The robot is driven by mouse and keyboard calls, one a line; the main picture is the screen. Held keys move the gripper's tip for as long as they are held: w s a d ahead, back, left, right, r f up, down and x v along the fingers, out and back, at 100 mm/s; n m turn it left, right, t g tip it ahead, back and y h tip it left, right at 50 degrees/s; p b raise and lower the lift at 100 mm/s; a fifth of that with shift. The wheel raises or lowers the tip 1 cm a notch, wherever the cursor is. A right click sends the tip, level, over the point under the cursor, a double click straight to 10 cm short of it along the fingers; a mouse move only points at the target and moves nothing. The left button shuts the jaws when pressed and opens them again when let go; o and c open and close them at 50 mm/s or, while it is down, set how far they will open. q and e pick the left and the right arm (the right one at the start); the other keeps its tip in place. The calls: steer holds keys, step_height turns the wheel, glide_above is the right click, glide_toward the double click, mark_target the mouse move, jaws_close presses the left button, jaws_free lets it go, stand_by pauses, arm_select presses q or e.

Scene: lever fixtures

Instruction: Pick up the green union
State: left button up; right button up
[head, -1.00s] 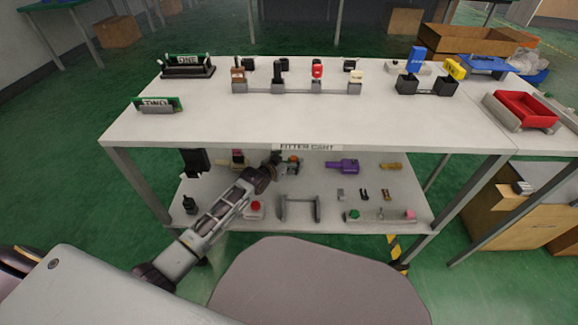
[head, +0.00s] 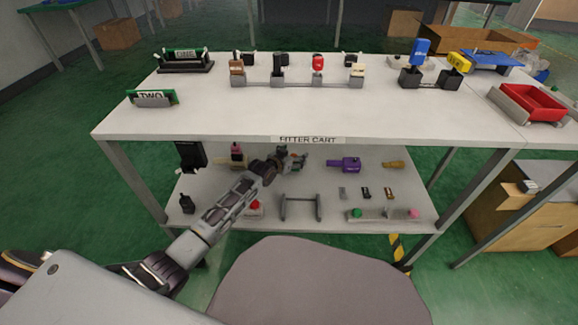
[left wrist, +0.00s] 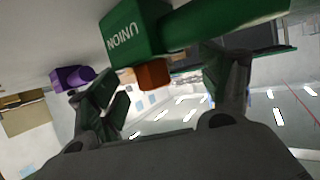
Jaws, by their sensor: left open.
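The green union (left wrist: 135,33) fills the top of the left wrist view, with its name printed on a block, a thick green cylinder running off to the right and an orange-brown part below the block. My left gripper (left wrist: 165,88) is open, its two fingers apart on either side of the orange-brown part, with nothing clearly held. In the head view my left gripper (head: 292,160) reaches over the lower shelf and mostly hides the union. My right gripper is not in view.
The lower shelf (head: 320,220) lies under the cart's top board (head: 220,115). A purple fitting (head: 345,164) and a brass-coloured one (head: 394,164) lie to the right. A grey stand (head: 301,207) and a strip with green and pink knobs are in front.

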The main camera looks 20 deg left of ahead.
arm_select(q)
steer(key=shift+w+f, duration=0.1)
steer(key=shift+w, duration=0.1)
stand_by(0.4)
steer(key=c, duration=1.2)
